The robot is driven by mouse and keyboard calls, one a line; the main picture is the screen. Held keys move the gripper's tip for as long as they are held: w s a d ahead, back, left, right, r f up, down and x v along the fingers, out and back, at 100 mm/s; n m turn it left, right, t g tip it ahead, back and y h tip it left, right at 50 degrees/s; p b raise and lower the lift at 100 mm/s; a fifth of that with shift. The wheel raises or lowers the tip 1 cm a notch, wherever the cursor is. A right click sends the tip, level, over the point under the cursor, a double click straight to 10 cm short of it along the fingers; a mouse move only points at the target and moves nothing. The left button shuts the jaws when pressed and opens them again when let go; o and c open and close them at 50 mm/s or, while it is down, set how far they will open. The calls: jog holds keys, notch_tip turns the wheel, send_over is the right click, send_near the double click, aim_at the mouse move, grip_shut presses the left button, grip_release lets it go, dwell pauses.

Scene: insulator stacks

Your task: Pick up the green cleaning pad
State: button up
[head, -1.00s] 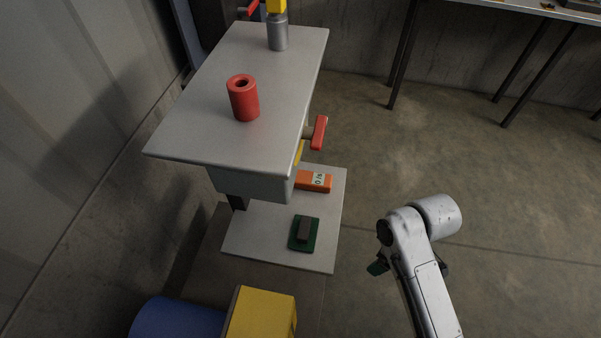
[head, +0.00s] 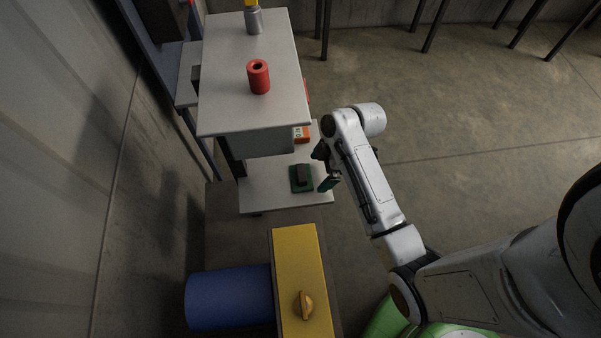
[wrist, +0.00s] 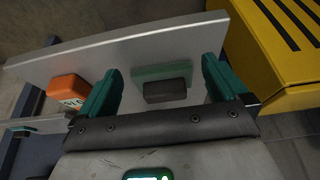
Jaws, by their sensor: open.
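The green cleaning pad (head: 295,184) lies flat on the lower grey shelf (head: 265,199) and has a dark block-shaped grip on top. In the wrist view the pad (wrist: 149,73) with its dark grip (wrist: 167,91) appears beyond and between my fingers. My gripper (head: 327,170) is to the right of the pad at the shelf's right edge, apart from it. In the wrist view my gripper (wrist: 160,80) has its two green fingers spread wide with nothing between them. The gripper's palm edge hides the near part of the view.
An orange box (head: 301,134) lies on the lower shelf, also in the wrist view (wrist: 68,89). The upper grey top (head: 223,102) overhangs and carries a red cylinder (head: 259,80). A yellow box (head: 296,255) and blue cylinder (head: 228,297) stand in front. Floor at right is clear.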

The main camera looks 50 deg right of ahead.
aim_at(302, 172)
jog(key=w+a+p, duration=0.1)
jog(key=w+a, duration=0.2)
jog(key=shift+w+a+r+p, duration=0.1)
jog(key=shift+w+a+p, duration=0.15)
jog(key=shift+p, duration=0.05)
jog(key=shift+w+a+f, duration=0.15)
jog(key=shift+w+f, duration=0.1)
jog(key=shift+f, duration=0.4)
jog(key=c, duration=0.8)
